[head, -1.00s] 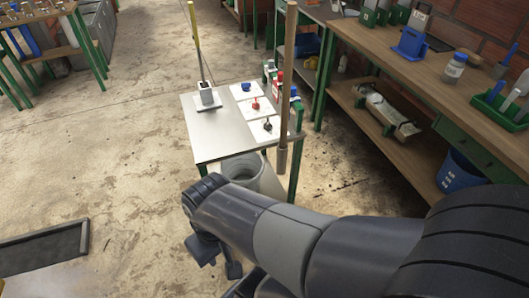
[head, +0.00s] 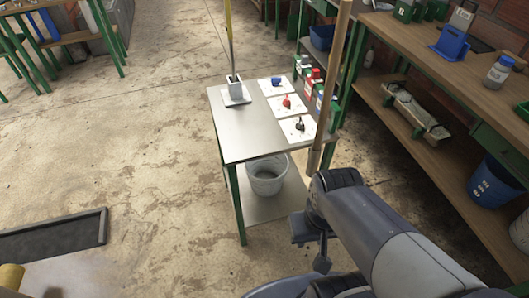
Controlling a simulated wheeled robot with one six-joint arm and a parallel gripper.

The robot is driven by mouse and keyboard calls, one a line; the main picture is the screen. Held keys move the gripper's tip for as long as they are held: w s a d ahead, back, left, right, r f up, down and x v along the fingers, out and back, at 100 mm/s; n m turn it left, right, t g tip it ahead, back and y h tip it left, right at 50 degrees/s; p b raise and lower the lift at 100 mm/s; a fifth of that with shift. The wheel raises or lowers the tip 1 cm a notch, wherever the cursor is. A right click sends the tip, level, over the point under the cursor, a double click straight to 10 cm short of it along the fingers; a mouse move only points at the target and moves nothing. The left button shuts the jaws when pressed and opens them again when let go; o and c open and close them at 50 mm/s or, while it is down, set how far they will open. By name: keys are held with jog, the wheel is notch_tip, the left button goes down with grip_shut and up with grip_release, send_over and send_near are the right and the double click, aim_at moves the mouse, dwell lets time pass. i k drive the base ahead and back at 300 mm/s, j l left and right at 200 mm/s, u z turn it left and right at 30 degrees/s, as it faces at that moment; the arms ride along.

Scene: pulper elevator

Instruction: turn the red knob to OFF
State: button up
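The red knob (head: 287,103) sits on a white plate on the small metal-topped table (head: 243,132). It is the middle of three knobs, with a blue knob (head: 276,83) behind it and a black knob (head: 299,125) in front. Its markings and exact setting are too small to read. My gripper (head: 312,246) is in front of the table, low in the picture and well apart from the red knob. Nothing is seen in it, but its fingers are too dark and small to tell open from shut.
A wooden pole (head: 331,95) rises at the table's right edge, near several bottles (head: 314,78). A grey holder (head: 236,91) stands at the table's back left. A bucket (head: 267,176) is on the lower shelf. A long workbench (head: 440,70) lines the right.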

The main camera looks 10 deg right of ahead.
aim_at(287, 101)
jog(key=i+l+u, duration=0.1)
jog(key=i, duration=0.35)
jog(key=i+l+u, duration=0.15)
jog(key=i, duration=0.3)
jog(key=l, duration=0.15)
